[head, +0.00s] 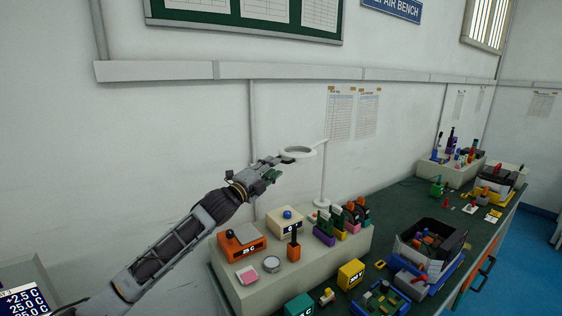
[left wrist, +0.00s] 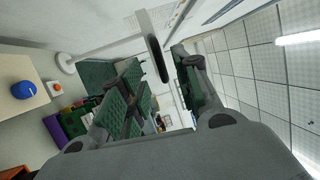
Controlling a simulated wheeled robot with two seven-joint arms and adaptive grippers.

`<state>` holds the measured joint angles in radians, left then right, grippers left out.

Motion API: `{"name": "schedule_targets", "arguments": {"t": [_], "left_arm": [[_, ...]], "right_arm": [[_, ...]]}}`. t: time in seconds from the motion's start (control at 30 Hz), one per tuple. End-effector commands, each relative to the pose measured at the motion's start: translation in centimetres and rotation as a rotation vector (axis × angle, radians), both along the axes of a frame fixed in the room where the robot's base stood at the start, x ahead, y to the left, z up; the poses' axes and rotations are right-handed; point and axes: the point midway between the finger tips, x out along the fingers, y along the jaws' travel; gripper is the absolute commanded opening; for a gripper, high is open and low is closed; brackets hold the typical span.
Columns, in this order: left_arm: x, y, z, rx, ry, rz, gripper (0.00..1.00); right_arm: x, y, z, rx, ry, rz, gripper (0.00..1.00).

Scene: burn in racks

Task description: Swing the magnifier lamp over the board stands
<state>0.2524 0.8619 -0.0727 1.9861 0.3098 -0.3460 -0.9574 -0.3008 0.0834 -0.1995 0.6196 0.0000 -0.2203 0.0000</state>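The magnifier lamp is white, with a ring head (head: 297,152) on a short arm from an upright pole (head: 323,185) at the back of the raised shelf. The board stands (head: 325,238), purple, yellow, pink and orange with upright boards, are right and front of the pole, below the ring. My left gripper (head: 278,167) is at the ring's left edge, above the shelf. In the left wrist view its green-padded fingers (left wrist: 160,92) are apart, with the ring head (left wrist: 154,50) seen edge-on between them. I cannot tell whether they touch it. My right gripper is not in view.
The pale shelf (head: 245,291) also carries an orange box (head: 241,245), a cream box with a blue knob (head: 285,221), a round tin (head: 272,264) and a pink pad (head: 247,274). A dark bin (head: 430,246) stands on the green bench. The wall is close behind.

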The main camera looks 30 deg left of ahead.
Motion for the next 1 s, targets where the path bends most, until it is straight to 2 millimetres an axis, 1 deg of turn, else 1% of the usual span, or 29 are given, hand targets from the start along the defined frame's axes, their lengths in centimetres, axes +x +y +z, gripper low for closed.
{"name": "schedule_targets", "arguments": {"t": [0.37, 0.63, 0.8, 1.0], "left_arm": [[2.4, -0.4, 0.6, -0.002, -0.002, 0.000, 0.32], [4.2, -0.7, 0.8, -0.002, -0.001, 0.000, 0.32], [5.0, -0.9, 1.0, -0.001, 0.000, 0.000, 0.32], [5.3, -1.0, 0.9, -0.001, 0.000, -0.001, 0.32]], "right_arm": [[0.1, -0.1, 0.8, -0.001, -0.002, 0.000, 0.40], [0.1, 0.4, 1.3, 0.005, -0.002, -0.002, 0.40], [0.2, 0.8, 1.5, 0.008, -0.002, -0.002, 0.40], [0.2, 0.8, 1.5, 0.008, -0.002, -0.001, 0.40]]}}
